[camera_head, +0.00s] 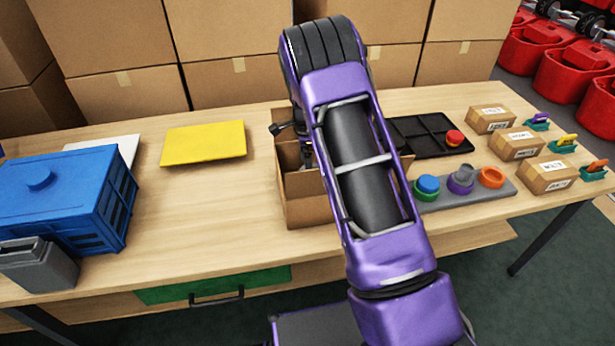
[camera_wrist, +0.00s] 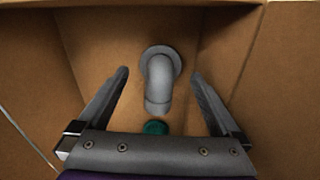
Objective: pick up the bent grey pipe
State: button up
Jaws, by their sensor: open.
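The bent grey pipe (camera_wrist: 160,75) shows in the wrist view, inside an open cardboard box (camera_wrist: 275,80). It has a round flange at its far end and a bend toward me. My gripper (camera_wrist: 160,85) is open, with one finger on each side of the pipe and a gap on both sides. In the head view the box (camera_head: 308,210) stands mid-table, and my arm hides most of its inside, the pipe and the gripper fingers.
A small green thing (camera_wrist: 156,127) lies in the box near the pipe. On the table are a blue crate (camera_head: 60,195), a yellow plate (camera_head: 203,144), a black tray (camera_head: 425,135), a grey strip with coloured rings (camera_head: 470,196) and small boxes (camera_head: 490,119). Large cartons (camera_head: 235,90) stand behind.

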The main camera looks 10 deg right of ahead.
jog(key=shift+f, duration=0.95)
jog(key=c, duration=1.3)
